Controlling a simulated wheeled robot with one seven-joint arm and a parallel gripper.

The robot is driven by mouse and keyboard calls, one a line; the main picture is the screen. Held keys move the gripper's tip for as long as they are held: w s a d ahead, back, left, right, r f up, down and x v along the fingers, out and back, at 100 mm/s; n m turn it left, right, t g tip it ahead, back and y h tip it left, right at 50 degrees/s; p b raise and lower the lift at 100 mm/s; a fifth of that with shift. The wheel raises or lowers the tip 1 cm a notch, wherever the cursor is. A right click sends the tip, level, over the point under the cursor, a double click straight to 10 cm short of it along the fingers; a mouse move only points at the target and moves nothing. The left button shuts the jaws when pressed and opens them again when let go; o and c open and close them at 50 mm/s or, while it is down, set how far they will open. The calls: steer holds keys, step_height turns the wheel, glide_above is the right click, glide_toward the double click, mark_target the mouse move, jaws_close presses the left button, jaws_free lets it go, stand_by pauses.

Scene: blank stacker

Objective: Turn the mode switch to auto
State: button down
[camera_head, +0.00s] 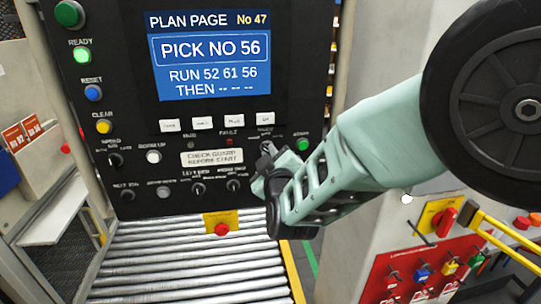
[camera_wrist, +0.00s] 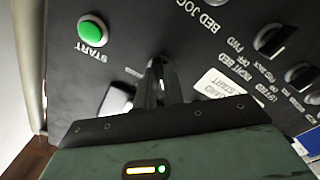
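The black control panel (camera_head: 140,185) carries several small knobs and buttons. A small dark knob (camera_head: 266,147) sits under a label near the panel's right edge, left of the green START button (camera_head: 303,144). I cannot read its label, so I cannot tell for sure whether it is the mode switch. My gripper (camera_head: 268,170) is at this knob, reaching in from the right. In the wrist view my gripper's fingers (camera_wrist: 160,85) are close together against the panel, near the green START button (camera_wrist: 93,30). They hide whatever is between them, and contact is unclear.
A screen (camera_head: 210,55) is above the controls. Other knobs (camera_head: 197,188) line the panel's lower part. A roller conveyor (camera_head: 185,260) lies below. A red rotary switch (camera_head: 444,222) and a yellow bar (camera_head: 500,235) stand at the right.

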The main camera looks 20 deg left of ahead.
steer(key=shift+f+m+b, duration=0.15)
steer(key=shift+m+b, duration=0.25)
steer(key=shift+b, duration=0.3)
steer(key=shift+a+m+b, duration=0.1)
steer(key=shift+m+b, duration=8.5)
steer(key=shift+b, duration=2.1)
steer(key=c, duration=1.5)
jaws_free()
